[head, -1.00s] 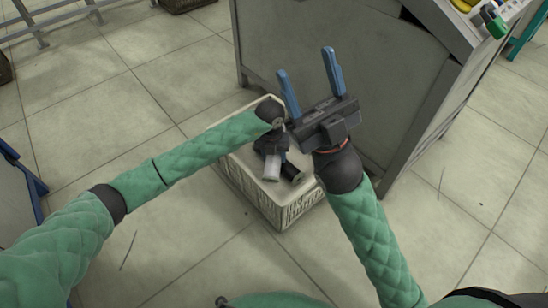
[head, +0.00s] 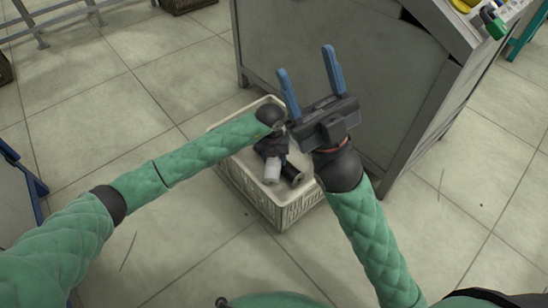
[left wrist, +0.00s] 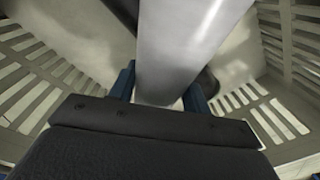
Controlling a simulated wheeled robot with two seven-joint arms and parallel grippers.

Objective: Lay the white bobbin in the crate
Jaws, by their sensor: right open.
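The white bobbin (head: 272,172) is inside the cream crate (head: 299,208), tilted, with its lower end low in the crate. In the left wrist view the white bobbin (left wrist: 180,50) fills the space between the blue fingers of my left gripper (left wrist: 160,95), which is shut on it. In the head view my left gripper (head: 273,157) reaches down into the crate, its fingers mostly hidden. I cannot tell whether the bobbin touches the crate floor. My right gripper (head: 308,88) is open and empty, above and beside the crate, fingers pointing away.
A dark bobbin (head: 292,175) lies in the crate just right of the white one; part of it also shows in the left wrist view (left wrist: 207,84). A grey cabinet (head: 330,50) stands behind the crate.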

